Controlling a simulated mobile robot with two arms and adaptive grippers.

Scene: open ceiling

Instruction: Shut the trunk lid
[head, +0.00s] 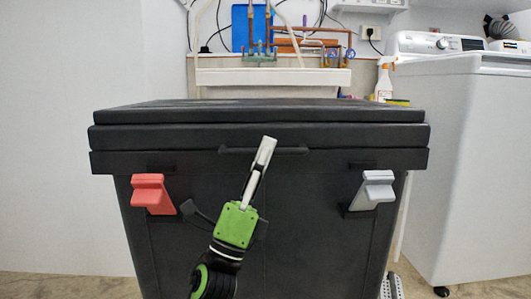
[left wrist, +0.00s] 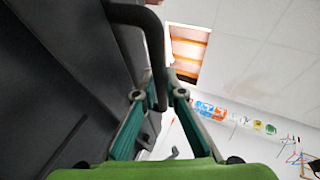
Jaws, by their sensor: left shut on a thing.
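The black trunk (head: 320,230) stands upright right in front of me. Its dark lid (head: 380,135) lies across the top, with no clear gap along the front edge. A dark bar handle (head: 295,150) runs along the middle of the lid's front. My left gripper (head: 263,150) reaches up from below with its fingers at this handle. In the left wrist view the curved handle (left wrist: 155,60) passes between the fingers of my left gripper (left wrist: 159,95), which is shut on it. A red latch (head: 152,194) and a grey latch (head: 374,190) stick out from the front. My right gripper is not in view.
A white washing machine (head: 470,160) stands close on the right. Behind the trunk are a white sink (head: 270,78), pipes and a spray bottle (head: 384,80). A bare white wall (head: 60,120) and open floor lie to the left.

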